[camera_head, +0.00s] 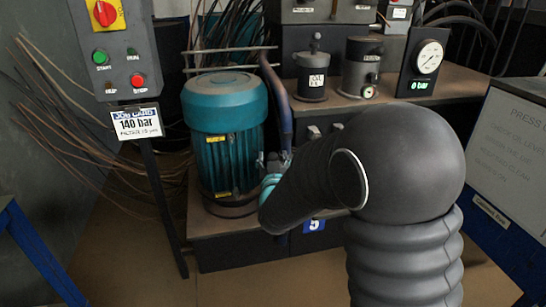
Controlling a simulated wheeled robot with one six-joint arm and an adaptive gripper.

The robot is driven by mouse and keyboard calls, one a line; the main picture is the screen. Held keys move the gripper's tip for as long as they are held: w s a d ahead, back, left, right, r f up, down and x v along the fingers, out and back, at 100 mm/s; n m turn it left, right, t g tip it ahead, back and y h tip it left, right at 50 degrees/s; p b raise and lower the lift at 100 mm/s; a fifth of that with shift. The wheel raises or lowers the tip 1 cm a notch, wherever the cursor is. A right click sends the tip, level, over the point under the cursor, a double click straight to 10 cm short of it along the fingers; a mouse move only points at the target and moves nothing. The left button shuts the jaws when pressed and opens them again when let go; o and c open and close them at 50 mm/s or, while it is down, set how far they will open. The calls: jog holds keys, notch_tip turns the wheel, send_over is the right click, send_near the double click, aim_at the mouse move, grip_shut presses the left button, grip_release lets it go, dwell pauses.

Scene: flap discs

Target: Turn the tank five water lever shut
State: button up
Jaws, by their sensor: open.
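My dark grey arm reaches in from the lower right and covers the middle of the view. Teal bands show at its far end. Small grey parts stand just beyond them, beside the blue pipe (284,105). I cannot tell whether these are my gripper or pipe fittings. A blue label marked 5 (314,225) is on the front of the dark base, just below my arm. I cannot make out the tank five water lever; my arm covers much of the area above the label.
A teal motor (225,135) stands left of my arm's end. A control post (118,60) with a 140 bar sign (137,122) is at the left. Canisters (312,75) and a gauge (427,60) sit behind. A slanted sign board (510,150) is at the right. Brown floor shows at the lower left.

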jog(key=shift+w, duration=0.4)
grip_shut()
jog(key=shift+a, duration=0.1)
